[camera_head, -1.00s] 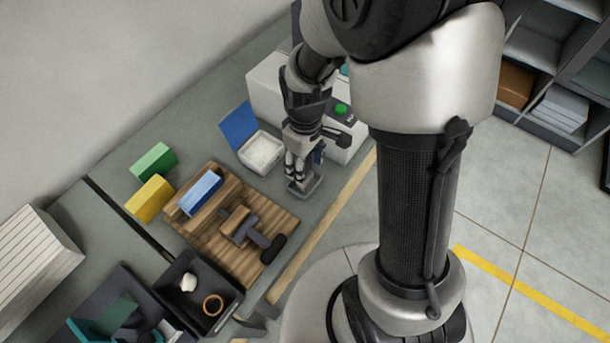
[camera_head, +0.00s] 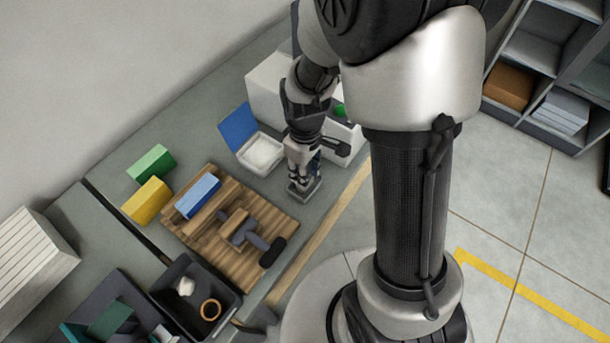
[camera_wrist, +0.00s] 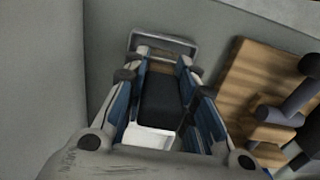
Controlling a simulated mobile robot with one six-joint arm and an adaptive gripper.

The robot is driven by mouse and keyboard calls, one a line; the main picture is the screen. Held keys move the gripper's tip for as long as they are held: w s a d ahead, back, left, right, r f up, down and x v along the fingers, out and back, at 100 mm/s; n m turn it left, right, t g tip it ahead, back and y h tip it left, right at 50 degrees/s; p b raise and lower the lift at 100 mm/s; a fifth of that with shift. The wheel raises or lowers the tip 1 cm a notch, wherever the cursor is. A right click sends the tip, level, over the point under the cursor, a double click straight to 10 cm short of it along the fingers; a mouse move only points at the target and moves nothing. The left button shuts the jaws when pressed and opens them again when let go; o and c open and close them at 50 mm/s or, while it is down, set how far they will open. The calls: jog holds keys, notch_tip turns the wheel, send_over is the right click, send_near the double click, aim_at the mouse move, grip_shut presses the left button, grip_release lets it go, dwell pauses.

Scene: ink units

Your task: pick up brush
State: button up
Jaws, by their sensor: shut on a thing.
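My gripper (camera_head: 303,180) is low over the table, right of the wooden board. In the wrist view its blue-lined fingers (camera_wrist: 164,62) are closed on both sides of a dark block with a white part, which I take to be the brush (camera_wrist: 160,98). The brush points down toward a shallow grey holder (camera_wrist: 177,42) at the fingertips. The holder also shows under the gripper in the head view (camera_head: 306,192). Whether the brush touches the holder I cannot tell. In the head view the gripper mostly hides the brush.
A wooden board (camera_head: 190,238) bears a blue block (camera_head: 198,196) and a brown and dark tool (camera_head: 240,229). A white box with a blue lid (camera_head: 262,152) and a white machine (camera_head: 268,85) stand behind. A black bin (camera_head: 180,310) is at lower left.

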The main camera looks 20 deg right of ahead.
jog(key=shift+c, duration=1)
jog(key=shift+r, duration=0.15)
